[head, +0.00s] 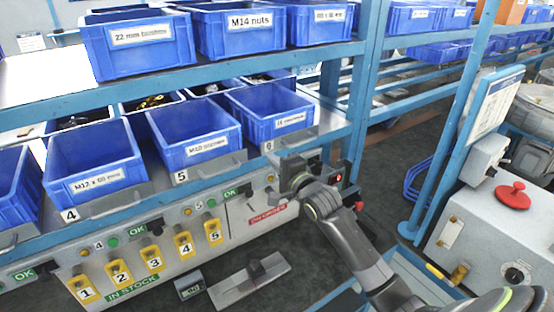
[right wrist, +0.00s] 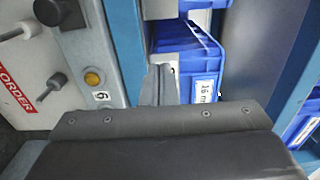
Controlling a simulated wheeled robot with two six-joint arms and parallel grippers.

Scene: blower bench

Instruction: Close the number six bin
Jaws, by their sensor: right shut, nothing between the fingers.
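The number six bin (head: 268,112) is a blue open-topped bin with a white label, at the right end of the lower shelf in the head view. A small "6" plate (head: 268,146) is below its front. My right gripper (head: 292,172) is shut and empty, just below and in front of this bin. Its fingertips (right wrist: 158,72) point toward the bin's front; contact cannot be told. My left gripper is not in view.
Bin five (head: 190,132) and bin four (head: 92,165) stand to the left. Several blue bins fill the shelf above. A blue post (head: 362,90) rises right of bin six. The grey panel (head: 160,240) below carries yellow numbered tags. A grey machine (head: 490,235) stands at right.

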